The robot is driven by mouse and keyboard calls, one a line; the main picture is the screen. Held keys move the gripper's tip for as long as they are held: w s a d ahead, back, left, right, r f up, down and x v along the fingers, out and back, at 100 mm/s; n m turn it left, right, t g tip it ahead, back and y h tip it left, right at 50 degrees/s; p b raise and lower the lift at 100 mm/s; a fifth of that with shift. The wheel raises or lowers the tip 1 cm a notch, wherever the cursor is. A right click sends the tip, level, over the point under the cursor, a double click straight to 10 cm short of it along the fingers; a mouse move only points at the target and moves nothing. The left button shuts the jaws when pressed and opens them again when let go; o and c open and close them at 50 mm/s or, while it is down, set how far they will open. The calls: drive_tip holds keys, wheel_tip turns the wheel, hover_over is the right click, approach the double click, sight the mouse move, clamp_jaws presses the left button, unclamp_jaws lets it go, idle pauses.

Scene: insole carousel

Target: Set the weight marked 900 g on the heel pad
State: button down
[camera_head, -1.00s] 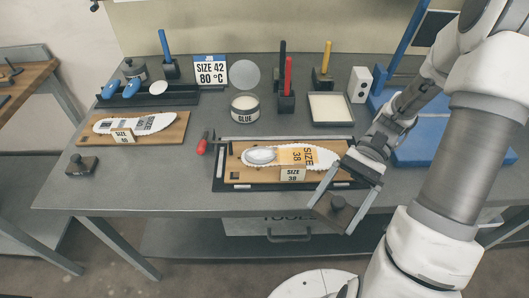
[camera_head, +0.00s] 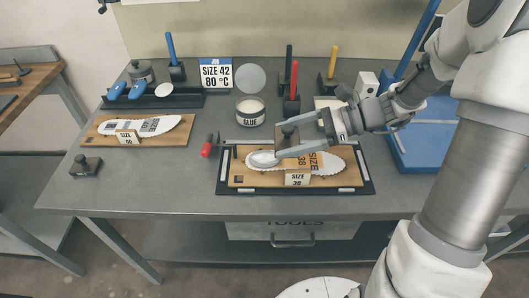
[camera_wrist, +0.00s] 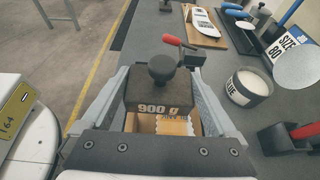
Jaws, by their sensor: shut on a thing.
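The weight marked 900 g, a dark block with a round knob, is between the fingers of my gripper (camera_head: 284,137); its label reads clearly on the block in the wrist view (camera_wrist: 150,98). My gripper is shut on the block (camera_head: 289,139) and holds it over the size 38 insole board, close to the heel end. The heel pad (camera_head: 261,159), a pale oval, lies on the left end of the insole (camera_head: 335,162). In the head view the weight appears just behind and right of the pad. The weight hides the pad in the wrist view.
A glue pot (camera_head: 250,111) and a red-handled block (camera_head: 292,104) stand behind the board. A red-handled tool (camera_head: 207,148) lies left of it. Another knobbed block (camera_head: 87,165) sits at the left, near the size 40 board (camera_head: 178,138). The table front is clear.

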hover_over(264, 158)
wheel_tip(264, 158, down, 4)
drive_tip(key=shift+d+r+b, duration=0.1)
drive_tip(key=shift+r+b, duration=0.15)
drive_tip(key=shift+b, duration=0.2)
drive_tip(key=shift+w+f+b, duration=0.1)
drive_tip(key=shift+f+b, duration=0.45)
drive_tip(key=shift+f, duration=1.5)
unclamp_jaws()
drive_tip(key=shift+f, duration=0.2)
drive_tip(key=shift+r, duration=0.1)
